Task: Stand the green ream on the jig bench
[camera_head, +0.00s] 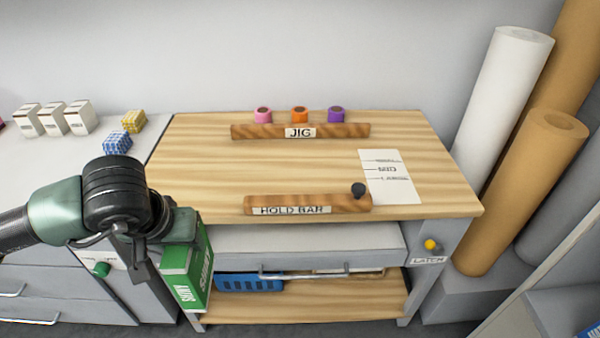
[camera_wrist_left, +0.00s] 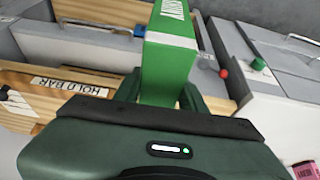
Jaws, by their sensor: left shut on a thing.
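My left gripper (camera_head: 172,236) is shut on the green ream (camera_head: 187,278), which has white lettering and a white label band. The ream hangs below the gripper in front of the left front edge of the jig bench (camera_head: 205,165), its top near bench-top height. In the left wrist view the ream (camera_wrist_left: 168,70) sits between the two fingers (camera_wrist_left: 160,98). The bench top is wooden and carries a back bar marked JIG (camera_head: 350,131) and a front bar marked HOLD BAR (camera_head: 345,202). My right gripper is not in view.
A black knob (camera_head: 358,190) stands at the hold bar's right end, and a white sheet (camera_head: 390,180) lies beside it. A yellow button (camera_head: 431,245) marked LATCH is at front right.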

